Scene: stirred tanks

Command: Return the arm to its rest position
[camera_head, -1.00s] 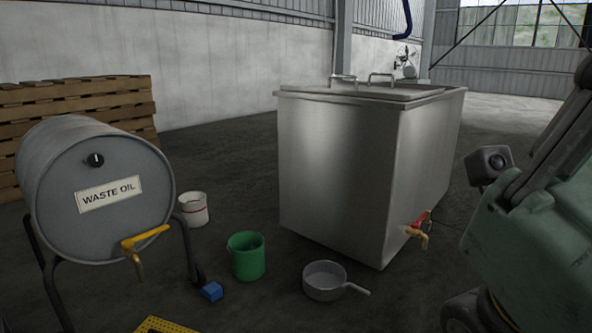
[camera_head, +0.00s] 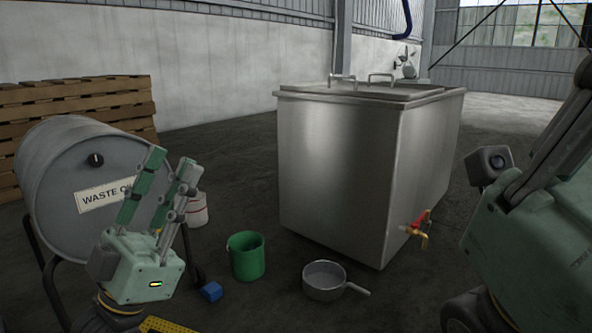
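My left gripper (camera_head: 168,162) is at the lower left, pointing up in front of the waste oil drum (camera_head: 62,170). Its two green and grey fingers stand apart with nothing between them, so it is open. It hides part of the drum's label and the drum's yellow-handled tap. My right gripper is out of view. Green and dark parts of my own body fill the right edge.
A steel tank (camera_head: 340,170) with a red-handled brass tap (camera_head: 419,229) stands in the middle. A green bucket (camera_head: 246,256), a saucepan (camera_head: 325,281), a white bucket (camera_head: 197,210) and a blue block (camera_head: 211,291) are on the floor. Pallets (camera_head: 75,105) are stacked behind the drum.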

